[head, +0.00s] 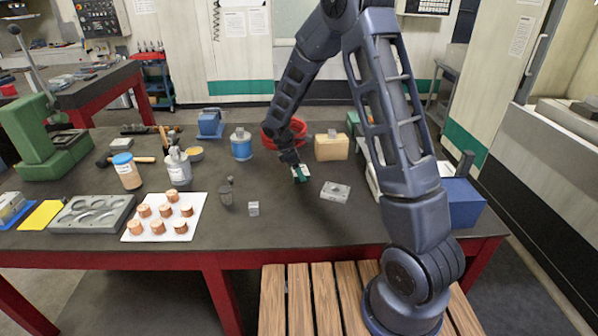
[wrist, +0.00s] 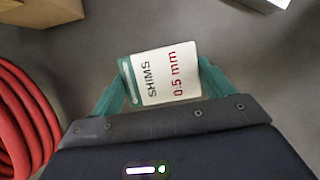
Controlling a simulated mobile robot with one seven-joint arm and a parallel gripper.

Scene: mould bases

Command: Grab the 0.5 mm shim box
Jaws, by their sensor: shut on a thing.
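The 0.5 mm shim box (wrist: 165,76) is a small white box with a green end, marked "SHIMS" in black and "0.5 mm" in red. It sits between the two green fingers of my gripper (wrist: 160,84) in the wrist view. In the head view my gripper (head: 299,172) points down over the middle of the table and the shim box (head: 301,174) shows at its tip. My gripper is shut on the box. I cannot tell whether the box touches the table.
A red coiled hose (head: 292,131) lies just behind my gripper, and a tan block (head: 332,147) stands behind right. A grey metal block (head: 336,191) is close on the right. A small metal cube (head: 253,208) and a white sheet with copper pieces (head: 139,232) are left.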

